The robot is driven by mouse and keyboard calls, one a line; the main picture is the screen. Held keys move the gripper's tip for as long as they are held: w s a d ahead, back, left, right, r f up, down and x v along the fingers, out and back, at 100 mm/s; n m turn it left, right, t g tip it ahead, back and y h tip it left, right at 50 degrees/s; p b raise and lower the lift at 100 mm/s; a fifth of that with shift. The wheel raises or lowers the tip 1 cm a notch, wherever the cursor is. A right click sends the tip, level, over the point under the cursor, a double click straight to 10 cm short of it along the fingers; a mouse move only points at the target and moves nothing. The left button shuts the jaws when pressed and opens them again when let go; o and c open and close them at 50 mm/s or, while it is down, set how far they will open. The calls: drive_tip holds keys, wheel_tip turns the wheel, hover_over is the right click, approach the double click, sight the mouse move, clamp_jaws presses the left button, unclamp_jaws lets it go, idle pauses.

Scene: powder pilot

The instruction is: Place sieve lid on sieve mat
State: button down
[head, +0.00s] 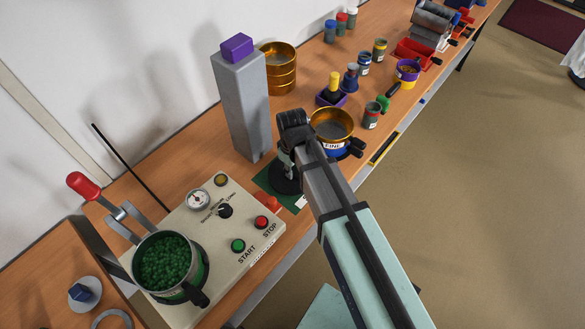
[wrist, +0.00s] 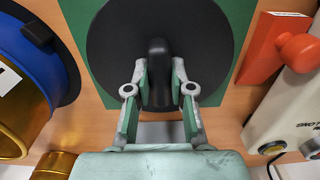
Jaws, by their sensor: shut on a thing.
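The sieve lid is a black disc with an upright black knob; it shows in the head view (head: 283,184) and, large, in the wrist view (wrist: 205,40). My gripper (wrist: 160,85) is shut on the knob, one finger on each side; in the head view my gripper (head: 289,170) is partly hidden by my arm. The green sieve mat (head: 266,183) lies on the bench under the lid, and its green edges show around the disc in the wrist view (wrist: 248,45). I cannot tell whether the lid touches the mat or hangs just above it.
A brass sieve with a blue "FINE" band (head: 331,125) stands close to the right of the mat. A grey column (head: 242,105) stands behind. A cream control box (head: 215,235) with a red part (head: 272,203) borders the left side.

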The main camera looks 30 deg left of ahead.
drive_tip(key=shift+f, duration=0.25)
drive_tip(key=shift+f, duration=0.15)
drive_tip(key=c, duration=1)
unclamp_jaws()
wheel_tip(320, 180, up, 12)
drive_tip(key=b, duration=0.3)
drive_tip(key=shift+r, duration=0.2)
